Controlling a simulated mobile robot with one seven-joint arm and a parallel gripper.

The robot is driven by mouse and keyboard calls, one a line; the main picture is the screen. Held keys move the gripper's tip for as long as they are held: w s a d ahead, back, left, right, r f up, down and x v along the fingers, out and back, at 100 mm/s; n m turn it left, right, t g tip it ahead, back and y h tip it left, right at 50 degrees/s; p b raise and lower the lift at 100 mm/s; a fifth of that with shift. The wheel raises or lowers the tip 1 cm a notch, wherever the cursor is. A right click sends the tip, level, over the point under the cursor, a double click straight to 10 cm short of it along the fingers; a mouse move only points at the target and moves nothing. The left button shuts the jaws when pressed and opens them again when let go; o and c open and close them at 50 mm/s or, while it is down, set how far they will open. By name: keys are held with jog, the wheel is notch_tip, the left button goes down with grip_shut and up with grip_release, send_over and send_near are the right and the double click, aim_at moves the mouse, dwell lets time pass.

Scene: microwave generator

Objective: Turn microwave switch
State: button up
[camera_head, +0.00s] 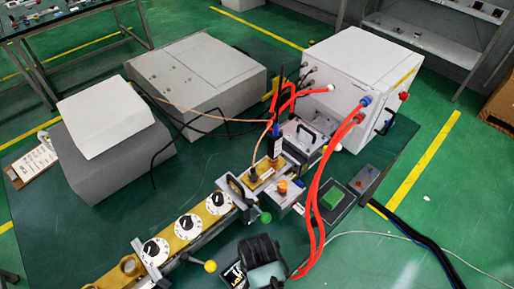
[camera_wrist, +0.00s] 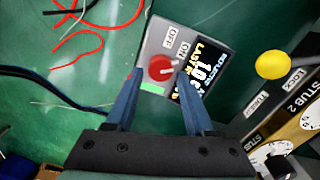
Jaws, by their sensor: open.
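The microwave switch is a red round knob (camera_wrist: 161,68) on a grey control box (camera_wrist: 152,42) with OFF and ON labels and a lit number display (camera_wrist: 196,80), seen in the wrist view. My gripper (camera_wrist: 158,73) is open, with one blue finger on each side of the knob. Whether the fingertips touch the knob or hover above it, I cannot tell. In the head view my gripper (camera_head: 262,262) is a dark shape at the bottom centre, and it hides the knob. Part of the display box (camera_head: 233,275) shows at its left.
A yellow ball handle (camera_wrist: 272,65) and the stub tuner rail (camera_wrist: 303,110) lie right of the box.

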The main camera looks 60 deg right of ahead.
jog(key=shift+f, duration=1.35)
grip_shut()
